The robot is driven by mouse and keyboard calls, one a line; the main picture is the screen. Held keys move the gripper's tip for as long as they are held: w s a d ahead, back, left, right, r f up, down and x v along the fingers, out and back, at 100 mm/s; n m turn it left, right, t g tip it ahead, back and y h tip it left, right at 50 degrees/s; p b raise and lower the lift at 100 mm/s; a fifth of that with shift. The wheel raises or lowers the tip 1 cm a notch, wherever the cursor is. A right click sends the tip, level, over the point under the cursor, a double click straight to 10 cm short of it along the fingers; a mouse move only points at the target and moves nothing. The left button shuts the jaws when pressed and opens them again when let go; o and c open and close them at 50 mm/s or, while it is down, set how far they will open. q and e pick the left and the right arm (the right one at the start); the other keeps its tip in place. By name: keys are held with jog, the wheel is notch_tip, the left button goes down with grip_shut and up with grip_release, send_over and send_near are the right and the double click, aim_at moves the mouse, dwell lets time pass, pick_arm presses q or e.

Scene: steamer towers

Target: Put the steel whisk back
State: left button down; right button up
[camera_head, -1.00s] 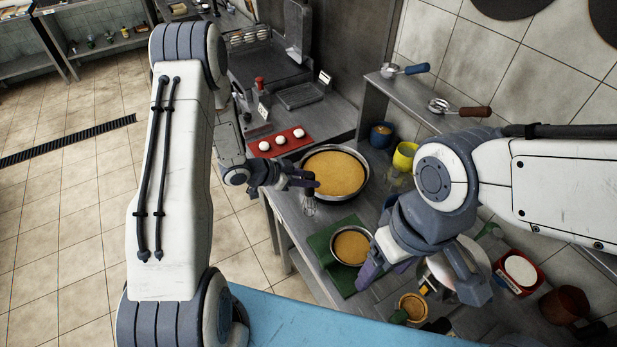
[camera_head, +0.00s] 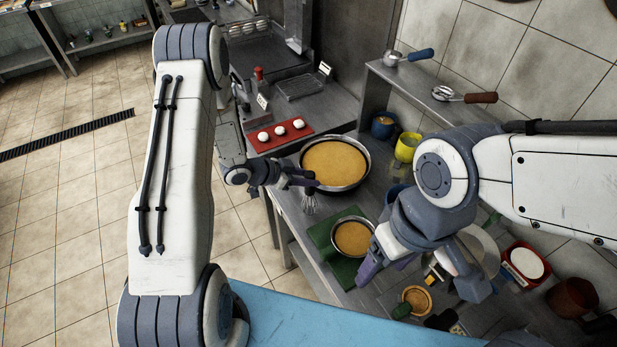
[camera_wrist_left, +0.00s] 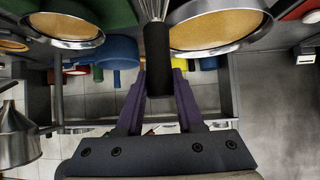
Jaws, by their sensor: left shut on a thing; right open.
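My left gripper (camera_head: 302,180) is shut on the steel whisk (camera_head: 310,204). The whisk's wire loops hang down between the large pan of yellow batter (camera_head: 335,166) and the smaller bowl (camera_head: 353,238), near the counter's front edge. In the left wrist view, the whisk's black handle (camera_wrist_left: 158,62) is between the purple fingers (camera_wrist_left: 158,100), and its wires run up between the two round vessels. I cannot tell whether the whisk touches the counter. My right gripper (camera_head: 420,278) is open, right of the smaller bowl.
The smaller bowl stands on a green mat (camera_head: 347,270). A red tray (camera_head: 279,136) with white dough balls is behind. A yellow cup (camera_head: 406,147) and blue cup (camera_head: 382,128) stand below a shelf (camera_head: 432,84) carrying two handled tools. A small tan bowl (camera_head: 416,298) is in front.

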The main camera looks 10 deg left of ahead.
pick_arm(q)
jog(key=shift+f+b, duration=0.35)
jog(key=shift+f, duration=0.15)
jog(key=shift+c, duration=2.2)
grip_release()
jog(key=b+v, duration=0.2)
jog(key=v, duration=0.8)
jog(key=shift+r, duration=0.2)
jog(key=shift+s+a, duration=0.1)
jog(key=shift+a, duration=0.05)
